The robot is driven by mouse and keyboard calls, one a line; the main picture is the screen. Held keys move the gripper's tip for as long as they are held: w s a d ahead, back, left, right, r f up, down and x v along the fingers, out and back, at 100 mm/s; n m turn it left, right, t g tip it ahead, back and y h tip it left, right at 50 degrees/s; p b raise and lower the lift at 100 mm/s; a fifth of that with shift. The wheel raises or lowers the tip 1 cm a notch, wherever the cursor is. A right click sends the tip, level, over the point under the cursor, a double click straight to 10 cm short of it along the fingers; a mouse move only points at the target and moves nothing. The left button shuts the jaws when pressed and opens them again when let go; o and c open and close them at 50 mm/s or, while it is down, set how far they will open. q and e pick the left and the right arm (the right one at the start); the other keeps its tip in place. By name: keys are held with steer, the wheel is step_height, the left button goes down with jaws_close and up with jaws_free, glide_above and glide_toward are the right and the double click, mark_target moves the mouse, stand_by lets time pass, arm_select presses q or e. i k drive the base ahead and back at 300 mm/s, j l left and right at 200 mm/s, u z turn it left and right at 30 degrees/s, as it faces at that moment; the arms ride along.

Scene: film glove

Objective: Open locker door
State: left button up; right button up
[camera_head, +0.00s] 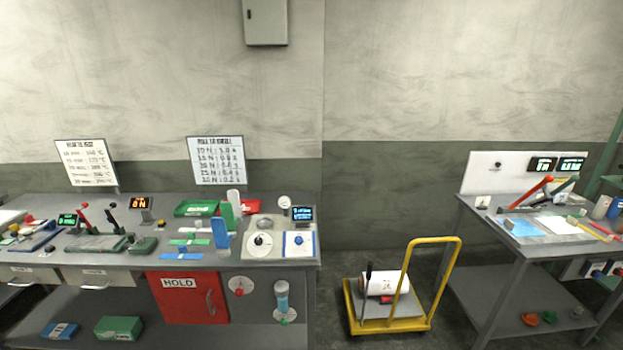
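The likely locker door is a red panel (188,298) with a white HOLD label (180,283), set under the front of the left workbench. It looks closed. A dark vertical handle (210,303) sits on its right side. A small grey wall cabinet (266,22) also shows at the top of the view, its door shut, with a dark latch at its left edge. Neither of my grippers shows in the head view.
The left workbench (150,262) carries levers, displays, trays and dials. A yellow trolley (392,325) with a white roll (383,283) stands on the floor right of it. A second bench (510,250) stands at the right. Floor shows between the benches around the trolley.

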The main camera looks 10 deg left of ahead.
mark_target(182, 297)
steer(key=u, duration=1.5)
